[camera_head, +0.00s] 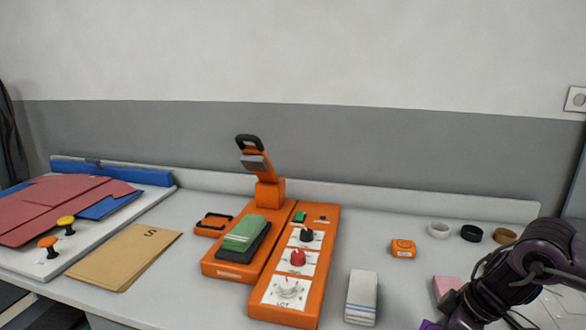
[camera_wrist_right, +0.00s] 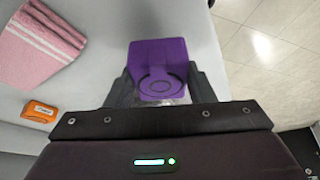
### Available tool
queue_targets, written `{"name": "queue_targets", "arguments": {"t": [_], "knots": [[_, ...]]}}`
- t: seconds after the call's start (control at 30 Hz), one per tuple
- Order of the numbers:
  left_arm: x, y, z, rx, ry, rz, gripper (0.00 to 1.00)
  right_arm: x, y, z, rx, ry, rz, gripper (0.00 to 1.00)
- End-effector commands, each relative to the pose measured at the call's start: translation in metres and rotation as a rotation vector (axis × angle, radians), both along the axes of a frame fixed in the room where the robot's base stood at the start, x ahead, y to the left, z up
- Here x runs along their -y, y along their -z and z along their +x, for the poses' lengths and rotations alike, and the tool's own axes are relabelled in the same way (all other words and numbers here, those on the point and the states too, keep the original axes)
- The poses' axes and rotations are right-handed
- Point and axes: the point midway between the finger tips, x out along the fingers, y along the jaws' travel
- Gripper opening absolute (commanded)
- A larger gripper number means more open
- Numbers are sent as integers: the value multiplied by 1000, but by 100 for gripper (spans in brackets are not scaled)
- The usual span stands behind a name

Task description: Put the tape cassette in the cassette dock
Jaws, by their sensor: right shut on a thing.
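A small orange case (camera_head: 403,248) with a label, which looks like the tape cassette, lies on the counter right of the orange press; it also shows at the left of the right wrist view (camera_wrist_right: 40,112). A small orange frame with a dark inside (camera_head: 213,224), which looks like the cassette dock, sits left of the press and appears empty. My right gripper (camera_wrist_right: 161,82) is shut on a purple block (camera_wrist_right: 158,62) with a ring mark on its face. In the head view only a sliver of purple shows at the bottom edge. My left gripper is out of view.
The orange press (camera_head: 226,269) holds a folded green cloth (camera_head: 245,233); its control panel (camera_head: 297,262) has knobs. A white folded stack (camera_head: 361,297), a pink striped towel (camera_wrist_right: 40,42) and three rings (camera_head: 471,233) lie right. A brown envelope (camera_head: 124,256) and red garment (camera_head: 58,207) lie left.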

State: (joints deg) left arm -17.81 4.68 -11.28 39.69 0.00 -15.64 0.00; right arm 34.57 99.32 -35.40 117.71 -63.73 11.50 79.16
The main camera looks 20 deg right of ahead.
Motion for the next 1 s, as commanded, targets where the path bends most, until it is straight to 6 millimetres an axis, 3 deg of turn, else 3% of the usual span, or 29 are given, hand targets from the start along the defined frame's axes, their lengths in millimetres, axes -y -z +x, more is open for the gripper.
{"name": "queue_targets", "arguments": {"t": [0.4, 0.5, 0.73, 1.0], "knots": [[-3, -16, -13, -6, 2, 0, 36, -142, -10, 15, 9, -202, 1, 26], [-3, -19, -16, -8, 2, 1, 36, -169, -16, 14, 7, -251, -1, 26], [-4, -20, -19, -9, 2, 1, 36, -195, -23, 13, 0, -281, -4, 26], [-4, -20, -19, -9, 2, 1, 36, -196, -22, 12, -7, -15, -10, 26]]}}
